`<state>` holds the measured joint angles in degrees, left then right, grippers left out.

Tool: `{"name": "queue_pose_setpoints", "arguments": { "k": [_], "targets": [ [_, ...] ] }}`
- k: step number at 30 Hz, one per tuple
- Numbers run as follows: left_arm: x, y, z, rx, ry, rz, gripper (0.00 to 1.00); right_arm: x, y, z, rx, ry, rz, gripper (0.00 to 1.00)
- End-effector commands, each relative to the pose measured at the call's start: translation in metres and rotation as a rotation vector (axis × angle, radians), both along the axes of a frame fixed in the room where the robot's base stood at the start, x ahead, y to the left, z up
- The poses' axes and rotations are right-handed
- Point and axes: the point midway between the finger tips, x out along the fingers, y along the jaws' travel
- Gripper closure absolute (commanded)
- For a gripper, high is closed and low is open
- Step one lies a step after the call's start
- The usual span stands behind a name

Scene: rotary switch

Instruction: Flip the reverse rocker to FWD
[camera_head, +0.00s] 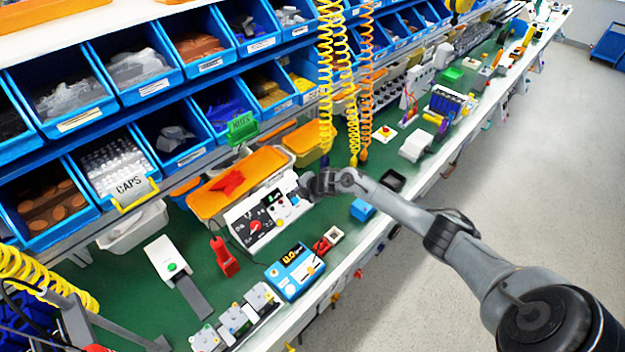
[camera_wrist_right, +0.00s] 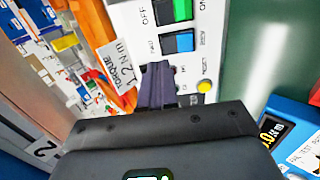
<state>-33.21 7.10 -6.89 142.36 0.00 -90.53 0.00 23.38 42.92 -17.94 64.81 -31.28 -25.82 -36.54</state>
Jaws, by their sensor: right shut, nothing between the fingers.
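The white control unit (camera_head: 240,216) with a dial stands on the green bench in the head view. In the right wrist view its panel (camera_wrist_right: 128,22) carries a blue and black rocker (camera_wrist_right: 179,42), with a label that looks like FWD beside its black end. Which way it is tilted I cannot tell. My right gripper (camera_head: 304,186) is at the unit's right end. In the wrist view its fingers (camera_wrist_right: 157,72) are shut and empty, with the tips just below the rocker. Whether they touch it I cannot tell. My left gripper cannot be made out.
A green and black OFF/ON rocker (camera_wrist_right: 173,11) sits just above the blue one, and a yellow button (camera_wrist_right: 204,86) is right of my fingers. An orange tray (camera_head: 211,200) lies behind the unit. Coiled hoses (camera_head: 366,90) hang behind my wrist. A blue meter (camera_head: 294,272) stands in front.

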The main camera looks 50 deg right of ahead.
Motion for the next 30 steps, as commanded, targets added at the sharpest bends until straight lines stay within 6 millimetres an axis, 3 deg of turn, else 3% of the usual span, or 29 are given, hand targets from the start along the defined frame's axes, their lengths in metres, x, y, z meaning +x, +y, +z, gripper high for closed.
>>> {"name": "queue_pose_setpoints", "arguments": {
  "k": [9, 15, 30],
  "targets": [
    [-0.001, 0.001, 0.005, 0.005, 0.005, -0.002, 0.32, -0.035, 0.001, 0.044, -0.006, 0.000, 0.002, 1.00],
    [-0.001, 0.000, 0.007, 0.001, 0.006, 0.001, 0.32, -0.049, 0.003, 0.062, -0.004, 0.000, 0.002, 1.00],
    [0.000, -0.002, 0.008, -0.009, 0.005, 0.007, 0.32, -0.054, 0.004, 0.069, -0.001, 0.000, 0.000, 1.00]
  ]
}}
